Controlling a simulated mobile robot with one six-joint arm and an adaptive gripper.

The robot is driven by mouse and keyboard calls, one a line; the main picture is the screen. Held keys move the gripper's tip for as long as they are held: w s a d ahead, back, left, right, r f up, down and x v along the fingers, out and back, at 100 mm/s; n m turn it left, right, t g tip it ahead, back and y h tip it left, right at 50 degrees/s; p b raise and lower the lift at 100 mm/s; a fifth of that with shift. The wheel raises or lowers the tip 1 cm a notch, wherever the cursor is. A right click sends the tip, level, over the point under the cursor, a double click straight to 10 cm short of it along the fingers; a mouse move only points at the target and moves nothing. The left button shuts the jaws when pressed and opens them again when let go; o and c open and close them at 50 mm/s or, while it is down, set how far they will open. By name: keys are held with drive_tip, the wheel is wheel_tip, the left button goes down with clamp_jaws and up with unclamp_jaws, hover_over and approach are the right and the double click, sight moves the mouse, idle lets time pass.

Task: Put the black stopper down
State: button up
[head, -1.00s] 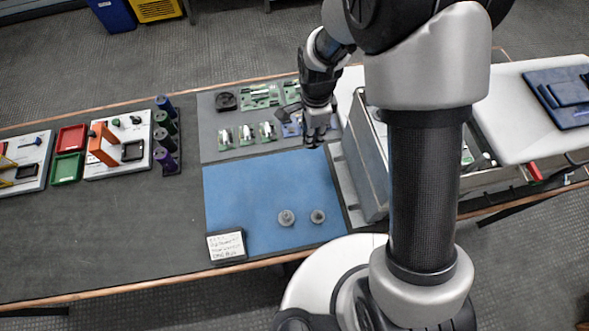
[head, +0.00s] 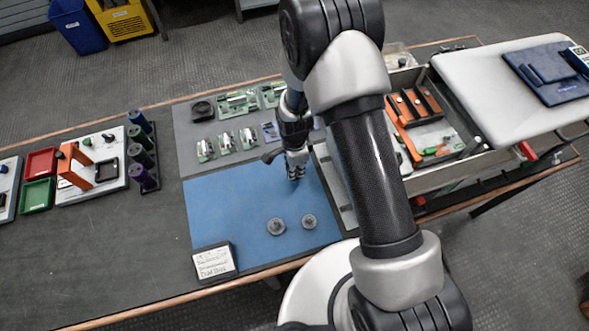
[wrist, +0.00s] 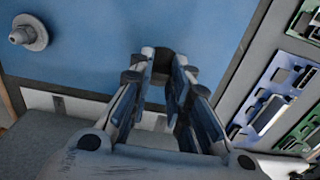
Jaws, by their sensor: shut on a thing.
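My gripper (head: 296,174) is over the upper right part of the blue mat (head: 225,210), pointing down. In the wrist view my gripper (wrist: 162,75) has its fingers closed on a small dark piece, the black stopper (wrist: 163,60), which shows between the fingertips against the blue mat (wrist: 110,25). In the head view the fingers hide the stopper. I cannot tell whether it touches the mat.
Two grey round knobbed pieces (head: 276,226) (head: 309,221) stand on the mat's lower part. A white label card (head: 213,262) is at its front left corner. Green circuit boards (head: 226,142) lie behind the mat. An open case (head: 425,125) stands to the right. The mat's left half is clear.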

drive_tip(key=shift+f, duration=0.35)
drive_tip(key=shift+f, duration=0.25)
drive_tip(key=o, duration=0.8)
drive_tip(key=shift+r, duration=0.15)
